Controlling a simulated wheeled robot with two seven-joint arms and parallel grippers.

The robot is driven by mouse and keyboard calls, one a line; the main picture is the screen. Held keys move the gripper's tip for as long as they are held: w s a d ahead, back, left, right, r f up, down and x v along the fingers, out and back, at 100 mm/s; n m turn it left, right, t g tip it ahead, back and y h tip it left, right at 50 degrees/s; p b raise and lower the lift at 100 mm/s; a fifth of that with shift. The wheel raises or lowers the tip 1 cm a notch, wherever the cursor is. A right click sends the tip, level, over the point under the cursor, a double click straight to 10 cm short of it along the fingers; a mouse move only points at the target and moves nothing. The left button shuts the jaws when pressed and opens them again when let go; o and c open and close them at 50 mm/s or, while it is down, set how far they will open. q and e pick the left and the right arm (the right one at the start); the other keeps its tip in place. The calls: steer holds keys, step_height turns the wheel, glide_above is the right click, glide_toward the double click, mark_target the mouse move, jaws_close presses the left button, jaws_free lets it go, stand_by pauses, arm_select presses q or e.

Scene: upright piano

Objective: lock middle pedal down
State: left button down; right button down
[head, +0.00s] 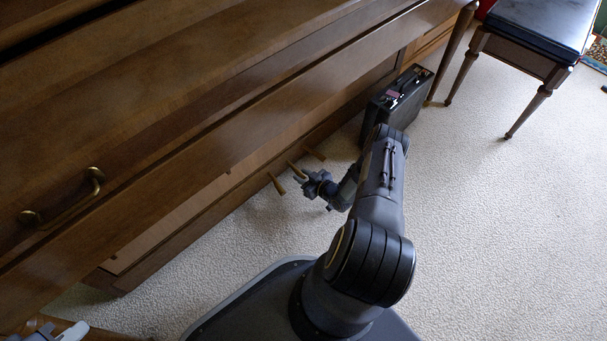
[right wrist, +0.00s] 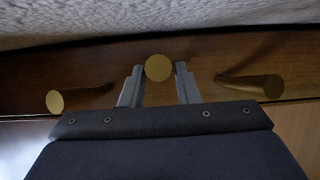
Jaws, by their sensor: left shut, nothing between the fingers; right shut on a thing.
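Three brass pedals stick out of the piano's lower front (head: 190,207). The middle pedal (head: 295,169) is between my right gripper's fingers (head: 300,176). In the right wrist view the middle pedal's round end (right wrist: 158,68) sits between the two grey fingertips (right wrist: 159,76), and the gripper is shut on it. There the middle end lies closer to the carpet side than the outer pedals (right wrist: 54,101) (right wrist: 274,86). In the head view the outer pedals (head: 275,183) (head: 314,153) are free. My left gripper (head: 62,332) is shut and empty at the bottom left corner, partly cut off.
A black case (head: 398,100) stands on the carpet just right of the pedals, close to my right arm. A piano bench (head: 540,30) is at the top right. The piano's keyboard ledge overhangs the pedals. Carpet (head: 500,230) on the right is clear.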

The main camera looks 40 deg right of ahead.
steer(key=shift+s+f, duration=0.15)
steer(key=shift+f, duration=0.1)
steer(key=c, duration=1.2)
jaws_free()
steer(key=shift+f, duration=0.1)
steer(key=shift+o, duration=0.6)
steer(key=shift+r, duration=0.2)
steer(key=shift+s+r, duration=0.15)
steer(key=shift+s, duration=0.05)
steer(key=p+v, duration=0.3)
steer(key=v, duration=0.3)
steer(key=shift+s+r, duration=0.1)
steer(key=shift+s, duration=0.05)
steer(key=shift+s+d+r, duration=0.1)
steer(key=shift+s, duration=0.3)
